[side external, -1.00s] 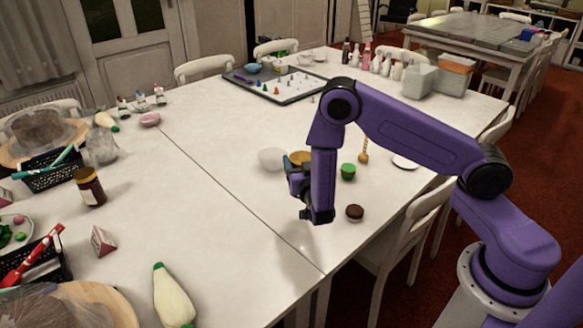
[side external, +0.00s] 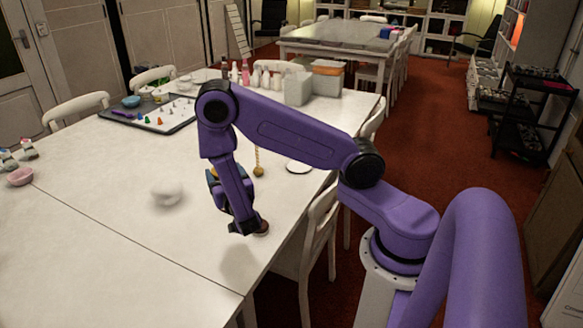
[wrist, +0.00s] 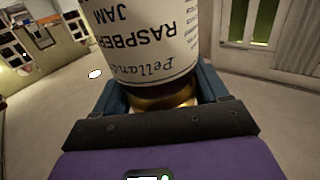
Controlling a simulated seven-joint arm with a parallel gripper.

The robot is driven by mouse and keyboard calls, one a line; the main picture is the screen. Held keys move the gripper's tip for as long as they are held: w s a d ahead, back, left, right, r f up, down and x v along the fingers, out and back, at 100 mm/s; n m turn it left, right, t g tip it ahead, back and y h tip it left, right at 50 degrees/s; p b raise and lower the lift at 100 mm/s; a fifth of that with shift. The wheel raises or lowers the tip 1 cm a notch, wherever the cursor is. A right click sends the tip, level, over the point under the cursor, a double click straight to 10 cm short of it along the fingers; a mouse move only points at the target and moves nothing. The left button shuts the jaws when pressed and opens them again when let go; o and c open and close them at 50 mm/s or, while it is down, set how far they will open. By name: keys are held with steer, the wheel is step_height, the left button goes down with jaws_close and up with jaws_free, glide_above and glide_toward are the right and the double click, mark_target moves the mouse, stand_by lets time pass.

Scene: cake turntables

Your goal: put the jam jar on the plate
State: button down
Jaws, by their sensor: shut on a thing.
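The jam jar (wrist: 145,45) fills the top of the wrist view, with a cream label reading raspberry jam and a gold lid. My gripper (wrist: 163,93) is shut around its lid end. In the side external view my gripper's blue fingers (side external: 212,181) show only in part behind my forearm, above the white table. The jar cannot be made out there. A flat white disc, likely the plate (side external: 300,167), lies near the table's right edge, to the right of my gripper. A small white oval (wrist: 95,74) in the wrist view may be the same plate.
A gold beaded item (side external: 258,162) lies between arm and plate. A blurred white object (side external: 167,193) is left of the gripper. A game tray (side external: 155,114), bottles and grey bins (side external: 299,88) stand farther back. A chair (side external: 312,245) borders the table.

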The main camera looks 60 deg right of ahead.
steer(key=s+d+m+g+h, duration=0.2)
steer(key=s+d+m+g, duration=0.15)
steer(key=d, duration=0.75)
steer(key=s+d+r+m+g+h, duration=0.1)
steer(key=s+d+m+g+h, duration=0.3)
steer(key=d, duration=0.8)
steer(key=s+d+m+g, duration=0.25)
steer(key=d+g, duration=0.25)
steer(key=d, duration=0.6)
steer(key=w+d+f, duration=0.8)
steer(key=d+f, duration=0.2)
steer(key=f, duration=0.2)
steer(key=shift+w+d+f+n+h, duration=0.2)
steer(key=shift+w+f+n+h, duration=0.1)
steer(key=shift+w+f+n, duration=0.1)
jaws_free()
steer(key=shift+s+f, duration=0.1)
steer(key=shift+f, duration=0.05)
